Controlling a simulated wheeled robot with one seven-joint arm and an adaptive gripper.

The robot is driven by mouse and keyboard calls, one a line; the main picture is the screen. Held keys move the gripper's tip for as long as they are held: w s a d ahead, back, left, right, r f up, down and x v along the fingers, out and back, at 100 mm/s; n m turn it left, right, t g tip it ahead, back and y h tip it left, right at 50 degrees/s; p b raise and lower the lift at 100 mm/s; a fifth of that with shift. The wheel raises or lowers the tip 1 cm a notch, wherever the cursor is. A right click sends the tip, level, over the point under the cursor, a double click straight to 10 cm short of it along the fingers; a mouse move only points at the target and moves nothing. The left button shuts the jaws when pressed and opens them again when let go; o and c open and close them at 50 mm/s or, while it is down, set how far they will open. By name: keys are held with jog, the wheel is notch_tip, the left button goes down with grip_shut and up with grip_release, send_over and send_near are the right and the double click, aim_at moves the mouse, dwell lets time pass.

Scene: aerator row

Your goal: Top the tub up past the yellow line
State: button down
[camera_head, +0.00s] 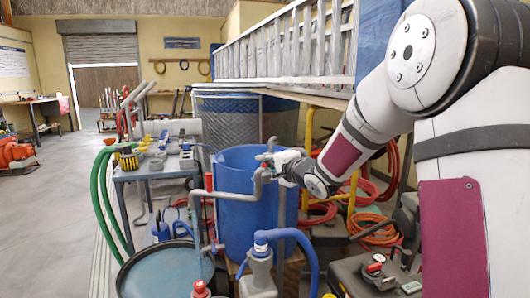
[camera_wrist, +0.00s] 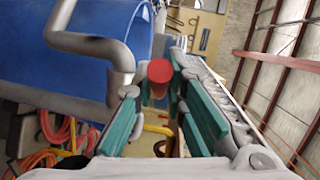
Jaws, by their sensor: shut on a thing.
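The tub (camera_head: 240,205) is a tall blue open-topped vessel in the middle of the head view. It also shows in the wrist view (camera_wrist: 70,45) at the upper left. No yellow line can be made out on it, and its water level is hidden. A grey pipe (camera_head: 225,197) bends up in front of the tub; it also shows in the wrist view (camera_wrist: 80,42). My gripper (camera_head: 272,166) is at the tub's right rim near the pipe's top. In the wrist view its teal-padded fingers (camera_wrist: 157,92) are closed about a red round-ended handle (camera_wrist: 160,72).
A grey trolley (camera_head: 155,172) with small parts stands left of the tub. A blue-lidded drum (camera_head: 160,275) and a grey fitting with a blue hose (camera_head: 262,258) are in front. Orange hoses (camera_head: 375,232) lie to the right.

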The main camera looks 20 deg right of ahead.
jog(key=d+n+g+y+p, duration=0.1)
jog(key=n+y+p, duration=0.1)
jog(key=p, duration=0.3)
jog(key=n+g+y+p, duration=0.1)
jog(key=y+p, duration=0.1)
jog(key=p, duration=0.3)
jog(key=s+d+n+g+y+p, duration=0.1)
jog(key=n+y+p, duration=0.1)
jog(key=p, duration=0.3)
jog(key=shift+d+f+n+y, duration=0.1)
jog(key=shift+d+n+y, duration=0.2)
jog(key=shift+y, duration=0.3)
jog(key=shift+f+g+y+p, duration=0.1)
jog(key=shift+g+y+p, duration=0.2)
jog(key=shift+g, duration=0.1)
jog(key=c, duration=1.9)
grip_release()
jog(key=shift+d, duration=0.1)
jog(key=shift+d, duration=0.1)
jog(key=v, duration=1.2)
